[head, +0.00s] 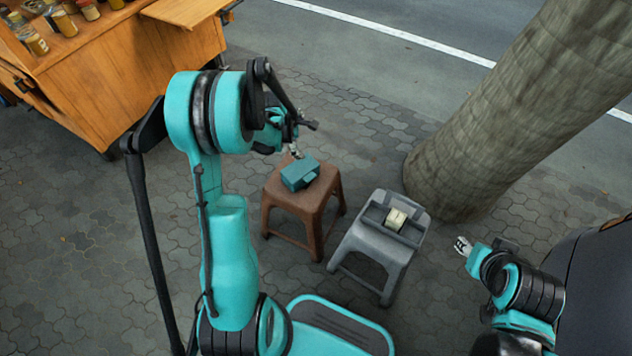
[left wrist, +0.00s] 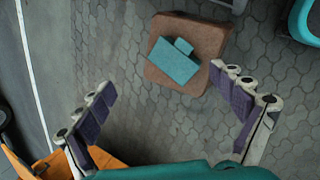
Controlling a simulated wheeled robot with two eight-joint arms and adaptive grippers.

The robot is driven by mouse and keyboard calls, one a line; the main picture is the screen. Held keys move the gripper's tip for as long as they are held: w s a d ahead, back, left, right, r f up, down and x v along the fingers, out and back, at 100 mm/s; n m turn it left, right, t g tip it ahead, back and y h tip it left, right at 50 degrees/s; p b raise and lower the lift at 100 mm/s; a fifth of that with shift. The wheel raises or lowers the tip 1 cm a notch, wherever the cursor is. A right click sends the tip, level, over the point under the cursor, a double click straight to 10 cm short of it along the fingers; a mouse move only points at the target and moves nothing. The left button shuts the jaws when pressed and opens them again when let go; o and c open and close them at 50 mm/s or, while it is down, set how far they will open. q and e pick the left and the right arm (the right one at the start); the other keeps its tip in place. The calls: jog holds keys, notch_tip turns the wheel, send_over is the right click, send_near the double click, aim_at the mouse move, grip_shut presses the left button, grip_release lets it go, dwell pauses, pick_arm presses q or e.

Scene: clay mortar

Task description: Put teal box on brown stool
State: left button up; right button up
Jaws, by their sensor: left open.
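The teal box (head: 300,174) lies on the seat of the brown stool (head: 322,204) in the head view. In the left wrist view the teal box (left wrist: 174,62) rests on the brown stool (left wrist: 208,40), with bare seat around it. My left gripper (head: 293,148) is just behind and above the box in the head view. In the left wrist view its two fingers (left wrist: 165,95) are spread wide with nothing between them, apart from the box. My right gripper (head: 462,245) is at the right, away from both stools; its finger gap is too small to tell.
A grey stool (head: 365,248) stands right of the brown one, with a dark tray and a cream item (head: 395,219) on it. A thick trunk or pillar (head: 500,130) rises behind. A wooden cart (head: 130,65) with several jars stands at the left. Paving (head: 80,220) between is clear.

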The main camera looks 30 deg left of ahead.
pick_arm(q)
jog(key=s+d+r+m+t, duration=0.1)
jog(key=s+d+r+m, duration=0.45)
jog(key=r, duration=0.25)
jog(key=s+d+r+m, duration=0.5)
jog(key=d+r+m, duration=0.1)
jog(key=r, duration=0.1)
jog(key=s+d+r+m, duration=0.1)
jog(key=s+d+m, duration=0.1)
jog(key=s+m, duration=0.3)
jog(key=s+d+r+m+t, duration=0.1)
jog(key=s+d+m, duration=0.2)
jog(key=s+m, duration=0.3)
jog(key=shift+s+d+r+t+y, duration=0.15)
jog(key=shift+s+d+t+y, duration=0.2)
jog(key=shift+s, duration=0.6)
jog(key=shift+c, duration=0.2)
